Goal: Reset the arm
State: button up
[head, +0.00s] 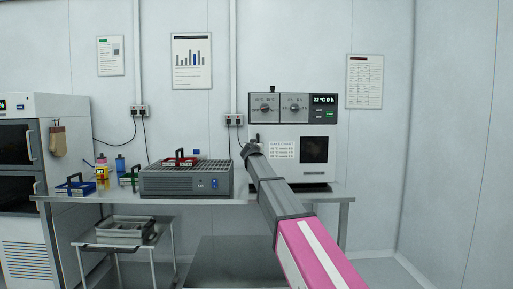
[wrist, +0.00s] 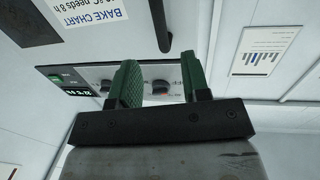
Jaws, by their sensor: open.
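My arm stretches forward from the lower right, its pink section (head: 315,255) nearest the camera. My gripper (head: 250,148) is in front of the left side of a grey and white oven (head: 345,140); its fingers are small in the head view. In the wrist view my gripper (wrist: 160,78) has its two green fingers apart with nothing held between them. Behind them is the oven's control panel with a dark knob (wrist: 160,86), seen upside down. A dark bar-shaped handle (wrist: 159,20) shows close to the fingers; I cannot tell whether they touch it.
A cart (head: 140,240) with a grey bin stands below. A tall cabinet (head: 45,115) is at left. Floor at right is clear.

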jog(key=shift+s, duration=0.4)
jog(key=s+d+f+g+h, duration=0.1)
jog(key=s+d+f+g, duration=0.35)
jog(key=f, duration=0.75)
jog(key=s+d+f+g, duration=0.2)
jog(key=s+d+f, duration=0.45)
jog(key=f, duration=0.45)
jog(key=s+d+f+g+h, duration=0.1)
jog(key=s+d+f+g, duration=0.35)
jog(key=f, duration=0.75)
jog(key=s+d+f+g+y, duration=0.1)
jog(key=s+f+g, duration=0.1)
jog(key=s+f, duration=0.5)
jog(key=s+d+f+n+g+y, duration=0.1)
jog(key=s+f, duration=0.6)
jog(key=s, duration=0.7)
jog(key=s+d+f+g+y, duration=0.2)
jog(key=s+f+g, duration=0.1)
jog(key=s+f, duration=0.4)
jog(key=s, duration=0.3)
jog(key=shift+s+d+g, duration=0.25)
jog(key=shift+d+g, duration=0.05)
jog(key=shift+g, duration=0.1)
